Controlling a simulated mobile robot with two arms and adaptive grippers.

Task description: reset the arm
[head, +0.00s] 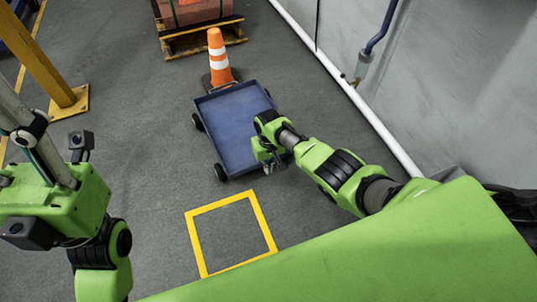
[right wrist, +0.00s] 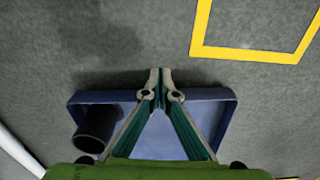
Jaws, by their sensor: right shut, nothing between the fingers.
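My right arm reaches in from the right in the head view. My right gripper (head: 268,162) is over the near right edge of a blue flat cart (head: 230,125). In the right wrist view my right gripper (right wrist: 160,75) has its fingertips together with nothing between them. The cart (right wrist: 205,110) shows behind the fingers there. My left arm is at the left edge of the head view, upright and folded; its fingers do not show.
A dark cylinder (right wrist: 95,128) shows over one end of the cart. A yellow floor square (head: 262,222) lies empty in front of the cart. An orange cone (head: 217,60) and a loaded pallet (head: 200,40) stand behind. A wall with a white pipe (head: 350,90) runs along the right.

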